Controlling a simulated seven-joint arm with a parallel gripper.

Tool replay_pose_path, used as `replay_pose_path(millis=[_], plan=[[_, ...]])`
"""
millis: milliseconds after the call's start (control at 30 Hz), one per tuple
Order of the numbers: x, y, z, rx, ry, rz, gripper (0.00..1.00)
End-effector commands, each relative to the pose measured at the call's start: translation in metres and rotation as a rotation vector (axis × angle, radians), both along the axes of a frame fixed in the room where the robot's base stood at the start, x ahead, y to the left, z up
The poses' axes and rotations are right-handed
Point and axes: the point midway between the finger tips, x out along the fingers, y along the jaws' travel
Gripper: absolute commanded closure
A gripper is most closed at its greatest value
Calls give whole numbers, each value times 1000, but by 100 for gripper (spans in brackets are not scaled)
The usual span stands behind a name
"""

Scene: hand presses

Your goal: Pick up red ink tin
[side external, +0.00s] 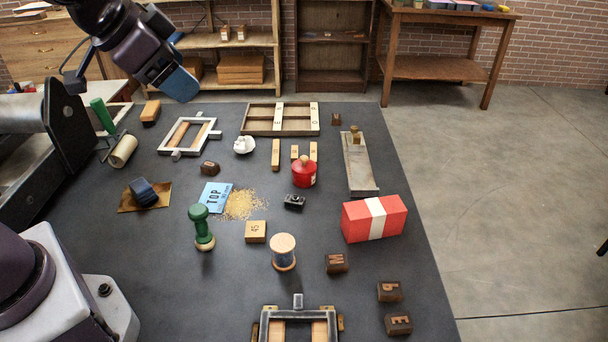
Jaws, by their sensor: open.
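The red ink tin (304,174) is a small round red pot with a tan knob on its lid. It stands upright on the dark table (330,285), right of centre in the side external view. My gripper (182,88) is at the upper left, high above the table's far left part and well away from the tin. It is open, and nothing shows between its fingers; the fingers partly overlap in this view.
Wooden strips (276,154) stand just behind the tin, and a small black block (294,202) lies just in front. A long metal tray (357,165) is to its right, with a red box (374,218) nearer. A green-handled stamp (200,226) stands front left.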

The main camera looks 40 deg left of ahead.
Motion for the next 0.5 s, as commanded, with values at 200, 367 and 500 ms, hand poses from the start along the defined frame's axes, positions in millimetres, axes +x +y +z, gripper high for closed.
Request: replay_pose_path(millis=[200, 367, 500], plan=[[85, 25, -41, 247, -103, -154, 26], [139, 50, -81, 531, -172, -285, 26], [176, 70, -120, 827, -210, -420, 26]])
